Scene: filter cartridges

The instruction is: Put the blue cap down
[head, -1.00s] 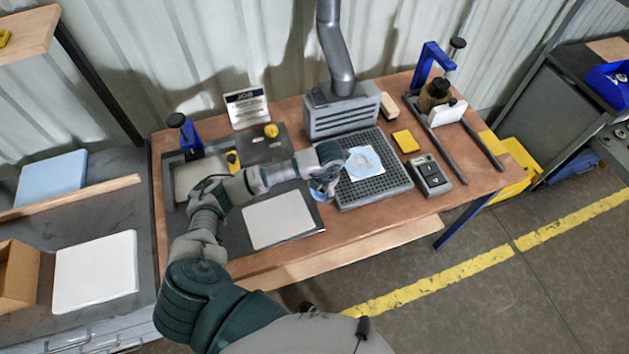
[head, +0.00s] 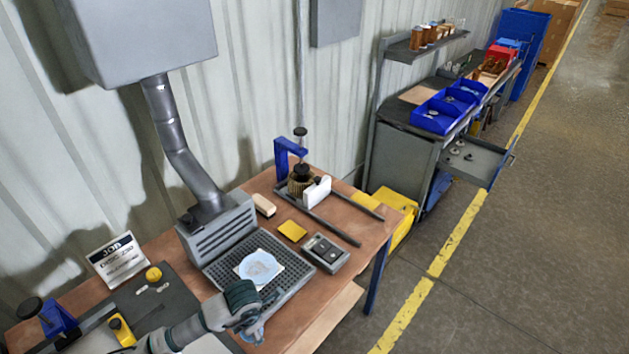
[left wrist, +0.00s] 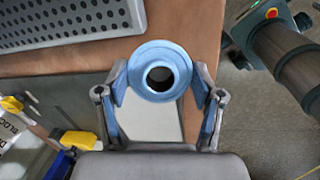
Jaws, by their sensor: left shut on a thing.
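The blue cap (left wrist: 138,70) is a light blue ring with a dark round hole. In the left wrist view it sits between the two fingers of my left gripper (left wrist: 160,85), which is shut on it. I cannot tell whether the cap touches the table. My right gripper is not in view.
A pale blue disc (head: 258,266) lies on a white sheet on the tray. Behind stands a grey vented extraction box (head: 218,230). A yellow block (head: 292,231), a grey two-button box (head: 325,254) and a blue press stand (head: 284,154) are to the right. Bare wood (head: 284,334) shows at the front edge.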

